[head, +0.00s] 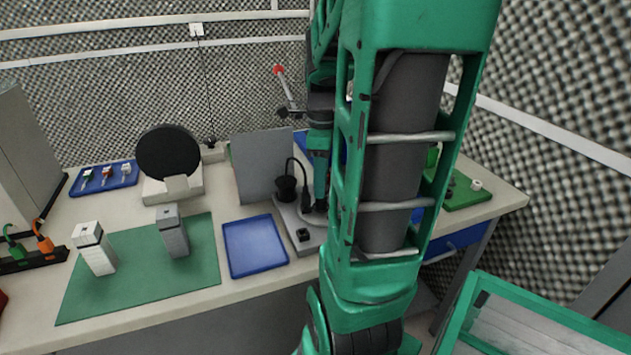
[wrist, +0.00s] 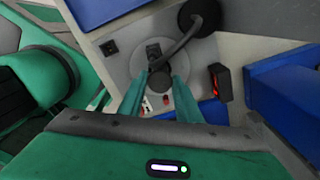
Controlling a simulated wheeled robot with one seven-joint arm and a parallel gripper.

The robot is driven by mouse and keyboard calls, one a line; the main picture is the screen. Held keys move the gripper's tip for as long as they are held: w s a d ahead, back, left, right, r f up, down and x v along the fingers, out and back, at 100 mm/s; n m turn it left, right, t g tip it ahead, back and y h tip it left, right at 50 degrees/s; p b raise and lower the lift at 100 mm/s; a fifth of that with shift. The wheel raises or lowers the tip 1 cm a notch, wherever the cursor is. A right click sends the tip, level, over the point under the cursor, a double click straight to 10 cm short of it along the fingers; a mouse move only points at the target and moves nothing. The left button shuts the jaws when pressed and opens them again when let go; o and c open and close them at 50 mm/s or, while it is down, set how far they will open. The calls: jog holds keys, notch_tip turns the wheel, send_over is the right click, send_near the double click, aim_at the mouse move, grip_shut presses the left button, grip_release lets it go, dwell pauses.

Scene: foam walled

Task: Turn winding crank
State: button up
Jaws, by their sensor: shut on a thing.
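The winder is a grey base plate (head: 290,218) on the bench, left of my arm in the head view. A round light-grey disc (wrist: 137,60) sits on it in the wrist view, with the dark crank handle (wrist: 153,50) standing on it. My gripper (wrist: 159,82) reaches down over the disc, its two green fingers shut on the crank handle. The fingertips partly hide the grip. My gripper (head: 320,205) is mostly hidden there.
A blue tray (head: 254,246) lies left of the winder, and a grey panel (head: 262,165) stands behind it. A green mat (head: 140,270) carries two grey blocks. In the wrist view a red-lit black box (wrist: 219,82) and blue bins (wrist: 285,95) are to the right.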

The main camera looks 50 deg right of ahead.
jog(key=shift+w+d+r+n, duration=0.1)
jog(key=shift+d+n, duration=0.05)
jog(key=shift+n, duration=3.15)
jog(key=shift+c, duration=0.2)
jog(key=shift+w+n, duration=0.1)
jog(key=shift+n, duration=2.8)
jog(key=shift+o, duration=0.2)
jog(key=shift+n, duration=6.1)
jog(key=shift+a+n, duration=0.2)
jog(key=shift+n, duration=3)
jog(key=shift+s+d+n, duration=0.1)
jog(key=shift+n, duration=1.45)
jog(key=shift+s+n, duration=0.1)
jog(key=shift+n, duration=1.45)
jog(key=shift+d+n, duration=0.1)
jog(key=shift+n, duration=3)
jog(key=shift+c, duration=0.2)
jog(key=shift+w+n, duration=0.2)
jog(key=shift+n, duration=2.8)
